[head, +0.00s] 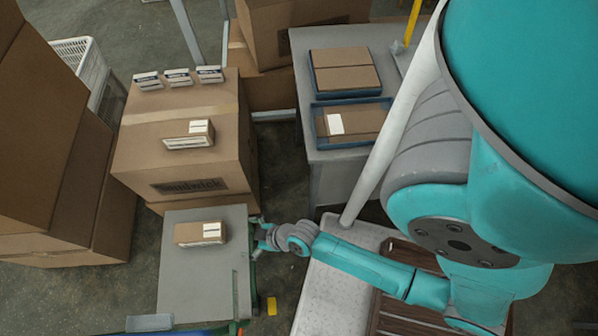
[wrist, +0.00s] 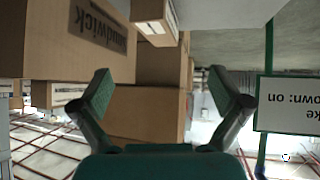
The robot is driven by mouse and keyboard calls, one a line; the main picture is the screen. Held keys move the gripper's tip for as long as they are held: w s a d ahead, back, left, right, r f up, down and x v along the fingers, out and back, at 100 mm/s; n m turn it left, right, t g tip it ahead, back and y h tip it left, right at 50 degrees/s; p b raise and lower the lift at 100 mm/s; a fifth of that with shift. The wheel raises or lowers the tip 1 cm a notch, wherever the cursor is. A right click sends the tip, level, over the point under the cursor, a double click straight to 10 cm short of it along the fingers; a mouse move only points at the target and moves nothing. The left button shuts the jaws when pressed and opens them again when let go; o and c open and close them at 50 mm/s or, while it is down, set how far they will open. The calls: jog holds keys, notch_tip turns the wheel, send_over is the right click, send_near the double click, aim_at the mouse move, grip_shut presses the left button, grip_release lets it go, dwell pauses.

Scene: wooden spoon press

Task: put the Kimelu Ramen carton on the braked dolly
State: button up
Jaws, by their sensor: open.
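The dolly's grey deck (head: 195,285) is at the lower middle of the head view. A small brown carton with a white label (head: 200,233) lies on it. Its print is too small to read, so I cannot confirm the name Kimelu Ramen. My gripper (head: 264,238) is beside the deck's right edge, apart from the carton. In the wrist view my gripper (wrist: 162,85) is open, with nothing between its fingers. That view is upside down. A labelled carton (wrist: 152,14) shows at its top, by a grey surface. A white sign (wrist: 288,103) there reads partly "brake down: on".
A large brown box (head: 180,165) behind the deck bears a labelled carton (head: 187,135) and three small boxes (head: 178,77). A grey table (head: 325,180) holds two blue trays with cartons. Tall boxes stand at left.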

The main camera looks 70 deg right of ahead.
jog(key=s+r+t, duration=0.1)
jog(key=s+r, duration=0.5)
jog(key=r, duration=0.3)
jog(key=s+a+r+m+t, duration=0.1)
jog(key=s+r+t, duration=0.1)
jog(key=s+r, duration=0.4)
jog(key=s+r+m+t, duration=0.1)
jog(key=s+r, duration=0.5)
jog(key=r, duration=0.7)
jog(key=shift+a+r+t+h, duration=0.25)
jog(key=shift+r+t+h, duration=0.05)
jog(key=shift+t, duration=0.2)
